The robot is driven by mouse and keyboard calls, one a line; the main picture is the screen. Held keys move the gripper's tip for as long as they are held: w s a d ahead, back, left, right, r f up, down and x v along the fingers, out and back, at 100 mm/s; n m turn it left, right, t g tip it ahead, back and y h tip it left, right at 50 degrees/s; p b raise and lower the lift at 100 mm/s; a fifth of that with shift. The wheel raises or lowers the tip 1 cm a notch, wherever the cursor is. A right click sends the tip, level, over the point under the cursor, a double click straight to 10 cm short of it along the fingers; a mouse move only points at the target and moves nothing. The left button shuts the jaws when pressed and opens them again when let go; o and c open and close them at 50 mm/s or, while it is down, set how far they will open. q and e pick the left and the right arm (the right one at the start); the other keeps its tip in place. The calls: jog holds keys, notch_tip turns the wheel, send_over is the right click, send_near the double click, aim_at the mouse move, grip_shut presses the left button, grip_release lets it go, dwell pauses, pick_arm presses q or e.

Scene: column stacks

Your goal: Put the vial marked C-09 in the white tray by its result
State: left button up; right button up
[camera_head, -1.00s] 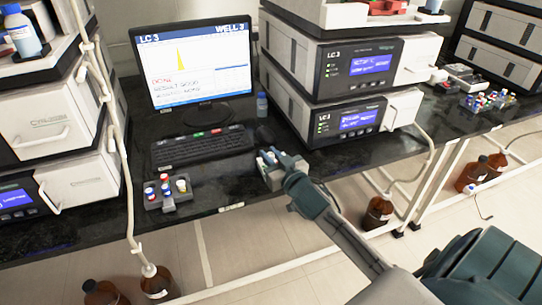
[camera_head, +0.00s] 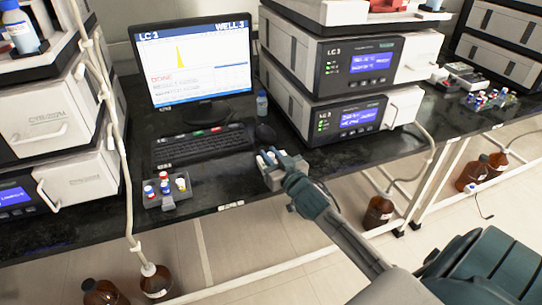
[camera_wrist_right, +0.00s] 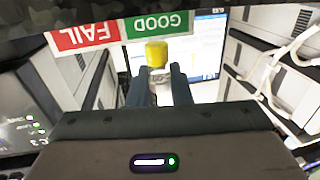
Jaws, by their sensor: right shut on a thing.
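My right gripper (camera_head: 267,160) is over the bench front, right of the keyboard. In the right wrist view its fingers (camera_wrist_right: 161,92) are shut on a vial with a yellow cap (camera_wrist_right: 157,54). The vial's mark cannot be read. Red FAIL (camera_wrist_right: 84,35) and green GOOD (camera_wrist_right: 158,24) labels show upside down beyond the vial. I cannot make out the white tray clearly. The monitor (camera_head: 195,65) reads LC 3, WELL 3 and shows a yellow peak; its lower text is blurred. My left gripper is not in view.
A small grey rack (camera_head: 155,203) holds several capped vials at the left front. The keyboard (camera_head: 203,145) lies below the monitor, and a small bottle (camera_head: 262,104) stands beside it. Stacked instruments (camera_head: 345,85) stand to the right. A white pole (camera_head: 124,150) rises at the left.

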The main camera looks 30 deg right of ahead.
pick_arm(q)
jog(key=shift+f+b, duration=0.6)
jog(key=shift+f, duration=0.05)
pick_arm(e)
jog(key=shift+f, duration=1.05)
jog(key=o, duration=0.8)
jog(key=shift+o, duration=0.2)
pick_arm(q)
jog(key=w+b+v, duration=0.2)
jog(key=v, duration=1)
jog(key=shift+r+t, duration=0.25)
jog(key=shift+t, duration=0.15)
pick_arm(e)
jog(key=s, duration=1)
jog(key=shift+s+a, duration=0.3)
jog(key=shift+s, duration=0.1)
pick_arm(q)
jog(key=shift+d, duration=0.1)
